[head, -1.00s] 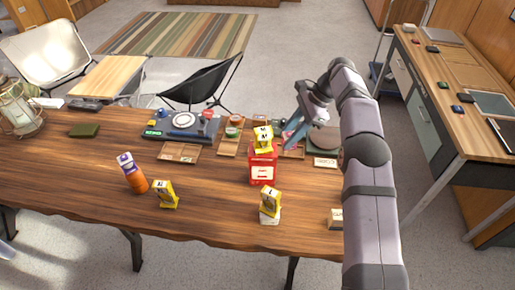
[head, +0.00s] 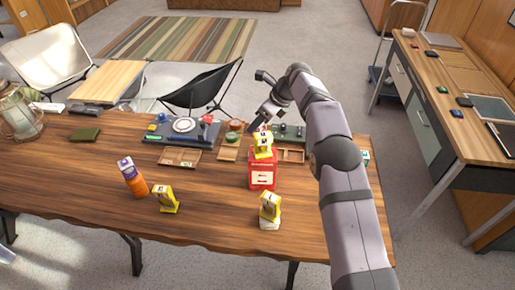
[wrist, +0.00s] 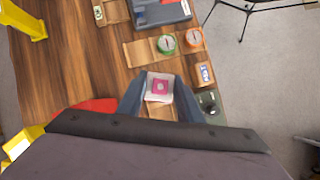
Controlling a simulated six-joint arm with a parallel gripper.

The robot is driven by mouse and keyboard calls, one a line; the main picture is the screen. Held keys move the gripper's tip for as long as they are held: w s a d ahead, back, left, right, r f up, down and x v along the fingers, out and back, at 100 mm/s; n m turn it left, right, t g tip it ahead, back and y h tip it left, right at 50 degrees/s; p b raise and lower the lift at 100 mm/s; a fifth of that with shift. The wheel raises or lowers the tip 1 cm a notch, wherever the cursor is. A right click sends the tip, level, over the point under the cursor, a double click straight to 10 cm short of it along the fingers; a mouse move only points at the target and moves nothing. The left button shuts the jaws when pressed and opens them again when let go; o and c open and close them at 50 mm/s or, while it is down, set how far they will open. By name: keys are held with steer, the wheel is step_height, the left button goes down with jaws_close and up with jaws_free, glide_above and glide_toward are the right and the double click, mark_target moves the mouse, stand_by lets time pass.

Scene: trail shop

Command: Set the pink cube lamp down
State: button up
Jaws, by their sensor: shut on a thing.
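The pink cube lamp (wrist: 160,87) is a small white cube with a pink face, seen in the wrist view between my fingers. My gripper (wrist: 160,92) is shut on it. In the head view my gripper (head: 257,120) is over the back part of the wooden table (head: 95,180), just behind the red box with a yellow item on top. There I cannot make out the lamp. Whether it touches anything below is not clear. A wooden tray partly shows beneath it in the wrist view.
The red box (head: 262,177) stands close in front of my gripper. Low wooden trays (head: 180,157) and a dark stove-like unit (head: 185,130) lie left of it. Green (wrist: 166,43) and orange (wrist: 194,37) round tins are nearby. Yellow stands (head: 167,198) and an orange bottle (head: 133,180) are in front.

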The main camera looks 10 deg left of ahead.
steer(key=shift+f+p, duration=0.8)
steer(key=shift+f, duration=3.7)
steer(key=shift+f, duration=0.15)
steer(key=o, duration=1.2)
steer(key=shift+r, duration=0.2)
steer(key=b+v, duration=0.2)
steer(key=v, duration=1)
